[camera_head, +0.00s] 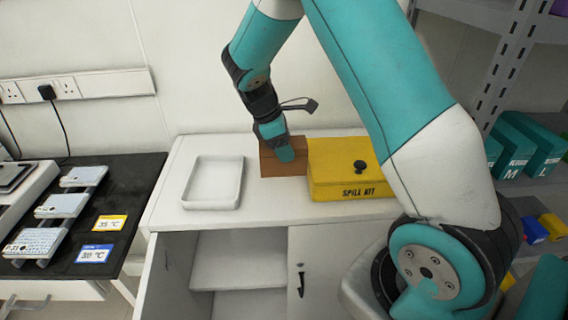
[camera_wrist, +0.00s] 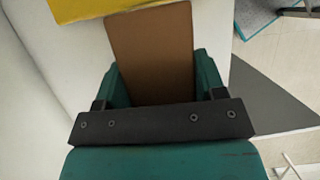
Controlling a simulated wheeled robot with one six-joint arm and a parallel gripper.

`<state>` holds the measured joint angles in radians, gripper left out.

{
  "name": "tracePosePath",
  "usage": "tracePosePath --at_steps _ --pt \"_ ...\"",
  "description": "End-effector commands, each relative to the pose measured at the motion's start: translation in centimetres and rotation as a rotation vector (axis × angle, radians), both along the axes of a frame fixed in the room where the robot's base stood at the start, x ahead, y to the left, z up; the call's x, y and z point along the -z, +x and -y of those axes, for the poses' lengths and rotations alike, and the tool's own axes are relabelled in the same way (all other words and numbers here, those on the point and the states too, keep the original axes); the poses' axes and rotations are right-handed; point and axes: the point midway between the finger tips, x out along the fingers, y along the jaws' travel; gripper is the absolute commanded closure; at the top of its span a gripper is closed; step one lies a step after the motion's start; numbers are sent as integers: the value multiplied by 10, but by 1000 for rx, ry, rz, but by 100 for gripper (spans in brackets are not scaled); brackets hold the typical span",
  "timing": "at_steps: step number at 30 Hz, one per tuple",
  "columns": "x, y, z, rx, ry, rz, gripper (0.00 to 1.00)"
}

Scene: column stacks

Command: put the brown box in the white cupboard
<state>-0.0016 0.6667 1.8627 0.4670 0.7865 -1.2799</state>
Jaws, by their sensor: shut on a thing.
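The brown box (camera_head: 283,163) is on top of the white cupboard (camera_head: 270,220), just left of the yellow spill kit. My gripper (camera_head: 279,147) comes down over the box from above. In the wrist view the brown box (camera_wrist: 152,52) stands between the two green fingers of my gripper (camera_wrist: 157,82), which are shut on it. I cannot tell whether the box still touches the cupboard top. The cupboard's left side is open and shows a shelf (camera_head: 238,278) inside. Its right door, with a dark handle (camera_head: 300,283), is closed.
The yellow spill kit (camera_head: 345,180) stands close to the box's right side. An empty white tray (camera_head: 213,183) lies left of it. A black table (camera_head: 125,190) with small plates stands at the left. A grey rack (camera_head: 505,70) with green boxes stands at the right.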

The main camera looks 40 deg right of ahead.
Motion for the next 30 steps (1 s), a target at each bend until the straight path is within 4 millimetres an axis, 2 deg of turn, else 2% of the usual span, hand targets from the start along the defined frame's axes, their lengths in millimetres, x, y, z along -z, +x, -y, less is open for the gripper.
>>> tracePosePath --at_steps 13,25,26,29,30 --pt "54 0 0 0 -1 -2 65" --pt "62 0 0 0 -1 1 65" --pt "62 0 0 0 -1 1 34" --pt "62 0 0 0 -1 1 11" --pt "61 0 0 0 -1 1 11"
